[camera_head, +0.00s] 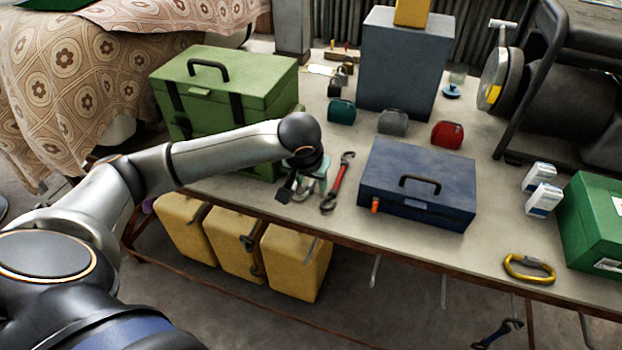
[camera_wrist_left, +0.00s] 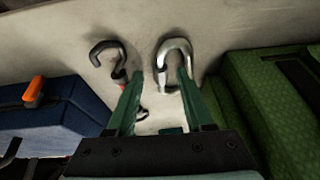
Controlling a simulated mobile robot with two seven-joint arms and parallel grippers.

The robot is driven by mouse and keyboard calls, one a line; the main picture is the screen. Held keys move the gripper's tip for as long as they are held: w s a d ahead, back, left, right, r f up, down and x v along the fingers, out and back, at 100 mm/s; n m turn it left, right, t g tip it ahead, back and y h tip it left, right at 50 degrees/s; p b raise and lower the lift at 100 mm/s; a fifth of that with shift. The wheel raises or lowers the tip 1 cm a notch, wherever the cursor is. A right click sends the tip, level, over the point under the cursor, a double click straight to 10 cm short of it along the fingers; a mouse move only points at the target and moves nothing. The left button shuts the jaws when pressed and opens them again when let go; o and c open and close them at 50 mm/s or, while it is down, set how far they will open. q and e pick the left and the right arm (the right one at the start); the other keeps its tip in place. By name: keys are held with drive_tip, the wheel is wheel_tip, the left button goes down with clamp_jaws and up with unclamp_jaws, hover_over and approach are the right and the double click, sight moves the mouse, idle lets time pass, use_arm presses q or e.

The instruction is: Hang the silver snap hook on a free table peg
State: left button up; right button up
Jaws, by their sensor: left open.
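The silver snap hook (camera_wrist_left: 176,44) lies on the table, just beyond my left gripper (camera_wrist_left: 160,84) in the left wrist view. The gripper's green fingers are open, with the hook's near end between or just past their tips; contact cannot be told. In the head view my left gripper (camera_head: 304,192) is low over the table between the green toolbox and the red-handled tool, and mostly covers the hook. Thin pegs stick out below the table's front edge, among them a bare peg (camera_head: 375,271) and another bare one (camera_head: 444,291). My right gripper is not in view.
A green toolbox (camera_head: 222,90) and a blue toolbox (camera_head: 418,185) flank this spot. A yellow carabiner (camera_head: 529,268) lies near the front edge. Yellow canisters (camera_head: 296,262) stand underneath.

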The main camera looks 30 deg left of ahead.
use_arm(q)
drive_tip(key=v, duration=1.2)
drive_tip(key=shift+r, duration=0.2)
drive_tip(key=shift+s+d, duration=0.1)
drive_tip(key=shift+s, duration=0.05)
